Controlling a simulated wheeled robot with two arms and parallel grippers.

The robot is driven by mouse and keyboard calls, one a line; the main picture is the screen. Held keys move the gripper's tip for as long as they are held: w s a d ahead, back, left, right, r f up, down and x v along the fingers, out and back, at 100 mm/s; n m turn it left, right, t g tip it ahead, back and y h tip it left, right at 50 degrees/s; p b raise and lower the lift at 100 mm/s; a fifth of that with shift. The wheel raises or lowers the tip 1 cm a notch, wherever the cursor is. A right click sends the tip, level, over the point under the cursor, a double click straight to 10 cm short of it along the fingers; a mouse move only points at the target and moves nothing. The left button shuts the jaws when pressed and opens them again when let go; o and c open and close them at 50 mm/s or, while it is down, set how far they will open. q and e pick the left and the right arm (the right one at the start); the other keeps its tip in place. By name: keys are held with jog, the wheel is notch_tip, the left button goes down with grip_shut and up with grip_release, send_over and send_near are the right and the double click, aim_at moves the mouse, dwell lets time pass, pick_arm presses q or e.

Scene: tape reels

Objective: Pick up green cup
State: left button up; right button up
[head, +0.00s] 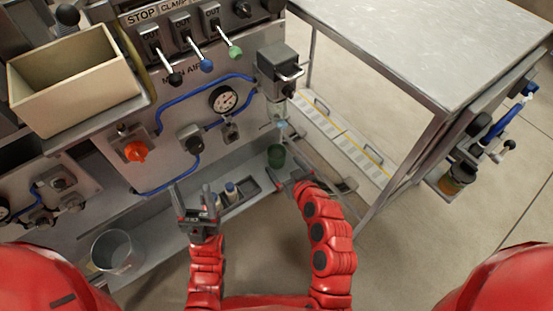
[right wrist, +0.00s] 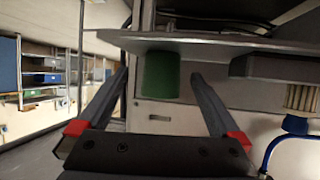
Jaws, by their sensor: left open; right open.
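The green cup (head: 276,155) stands on the low metal shelf (head: 190,225) of the machine, just beyond my right gripper in the head view. In the right wrist view the green cup (right wrist: 161,75) shows ahead, between the two fingers and apart from them. My right gripper (right wrist: 158,80) is open and empty; in the head view it (head: 290,177) is beside the cup, its fingers hard to make out. My left gripper (head: 193,192) is open and empty, pointing up in front of the machine, left of the cup.
A dark tray (head: 240,190) with small bottles sits on the shelf left of the cup. A grey bucket (head: 115,251) is at lower left. A metal table (head: 430,50) stands at right. Open floor (head: 420,240) lies at lower right.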

aim_at(280, 162)
jog(key=b+x, duration=0.1)
jog(key=x, duration=0.4)
jog(key=shift+w+a+r+b, duration=0.1)
jog(key=shift+w+a+b, duration=0.1)
jog(key=shift+a+b, duration=0.15)
jog(key=shift+d, duration=0.1)
jog(key=shift+r, duration=0.15)
jog(key=c, duration=1.5)
